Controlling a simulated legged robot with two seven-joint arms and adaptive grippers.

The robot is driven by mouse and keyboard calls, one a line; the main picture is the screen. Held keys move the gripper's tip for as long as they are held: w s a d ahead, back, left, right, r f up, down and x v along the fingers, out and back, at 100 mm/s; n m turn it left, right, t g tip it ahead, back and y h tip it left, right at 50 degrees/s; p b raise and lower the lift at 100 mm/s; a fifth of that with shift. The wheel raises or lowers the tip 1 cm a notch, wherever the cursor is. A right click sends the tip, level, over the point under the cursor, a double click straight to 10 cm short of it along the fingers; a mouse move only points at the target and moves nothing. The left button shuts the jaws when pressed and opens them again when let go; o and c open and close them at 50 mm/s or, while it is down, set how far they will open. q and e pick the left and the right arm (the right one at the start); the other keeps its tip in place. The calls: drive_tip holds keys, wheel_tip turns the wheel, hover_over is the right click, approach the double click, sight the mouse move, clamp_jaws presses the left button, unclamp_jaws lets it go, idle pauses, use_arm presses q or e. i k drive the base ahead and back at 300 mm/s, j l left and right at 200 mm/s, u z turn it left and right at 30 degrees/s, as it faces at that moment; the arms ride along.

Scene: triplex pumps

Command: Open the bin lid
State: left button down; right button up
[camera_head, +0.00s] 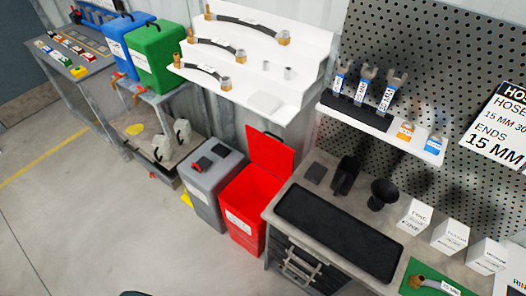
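A red bin (240,212) stands on the floor beside the workbench, with a white label on its front. Its red lid (271,156) is raised upright at the back, and the red inside of the bin shows. A grey bin (206,200) stands directly to its left, also with a white label. The grey bin's lid (214,167) is shut and has dark pieces on top. Neither of my grippers can be seen. A small dark shape at the bottom edge is too cut off to identify.
The workbench (300,248) at right carries a black mat, a dark funnel-like cup and white boxes. Above are shelves (290,105) with hoses and tools. Blue (118,54) and green (155,62) containers stand at upper left. The floor (90,220) in front is clear.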

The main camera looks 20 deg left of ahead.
sight(268, 153)
drive_tip(key=i+j+z, duration=0.1)
drive_tip(key=j, duration=0.25)
drive_tip(key=i+j+z, duration=0.1)
drive_tip(key=i+j, duration=0.15)
drive_tip(key=j, duration=0.15)
drive_tip(key=i+j+z, duration=0.1)
drive_tip(key=j, duration=0.25)
drive_tip(key=i, duration=0.05)
